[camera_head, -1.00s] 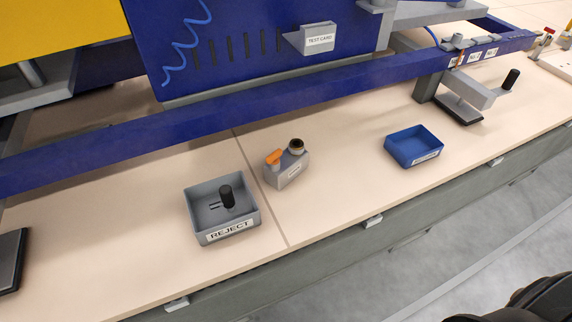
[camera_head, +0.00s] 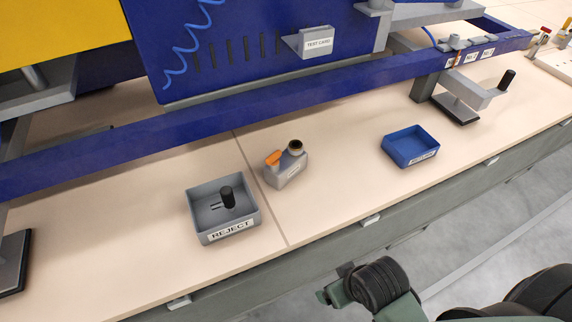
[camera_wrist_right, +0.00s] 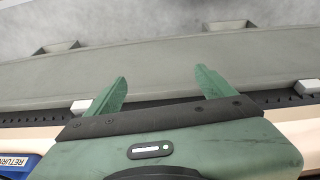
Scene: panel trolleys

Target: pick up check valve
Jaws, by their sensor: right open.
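I cannot clearly identify a check valve. Small metal fittings (camera_head: 455,42) sit on the labelled blue rail at the upper right of the head view, too small to tell apart. A black-handled part (camera_head: 228,197) stands in the grey REJECT bin (camera_head: 203,233). My right gripper (camera_wrist_right: 160,75) is open and empty in the wrist view, its two green fingers spread above the bench edge. In the head view my right arm reaches in from the lower right, off the bench's front edge. My left gripper is not in view.
A grey can (camera_head: 287,172) with an orange lever stands beside the REJECT bin. A blue tray (camera_head: 410,147) lies farther right; its RETURN label shows in the wrist view (camera_wrist_right: 14,163). The blue rail (camera_head: 270,103) crosses above the bench. Bench between can and tray is clear.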

